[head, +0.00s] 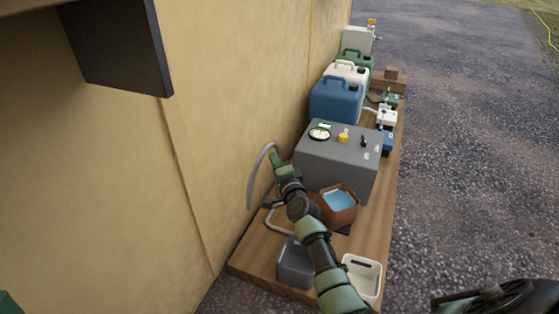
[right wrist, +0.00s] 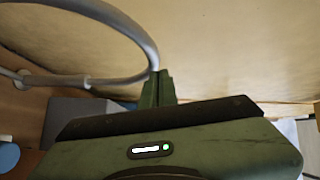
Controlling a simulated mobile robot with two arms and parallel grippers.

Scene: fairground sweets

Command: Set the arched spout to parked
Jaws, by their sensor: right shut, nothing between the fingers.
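The arched spout (head: 254,172) is a thin grey curved tube beside the yellow wall, left of the grey control box. In the right wrist view the arch (right wrist: 128,32) curves across the upper left and comes down by my fingertips. My right gripper (head: 276,160) is at the arch's upper right end in the head view. Its fingers (right wrist: 157,88) are shut with nothing between them. They look very close to the tube; I cannot tell if they touch it. The spout's foot is partly hidden by my right arm.
A grey box (head: 325,170) with a gauge and knobs stands on the wooden board (head: 248,262). Blue (head: 335,103), white and green canisters stand behind it. A brown box with a blue top (head: 341,202) and a white bin (head: 371,268) are near my arm. The yellow wall (head: 225,110) is close on the left.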

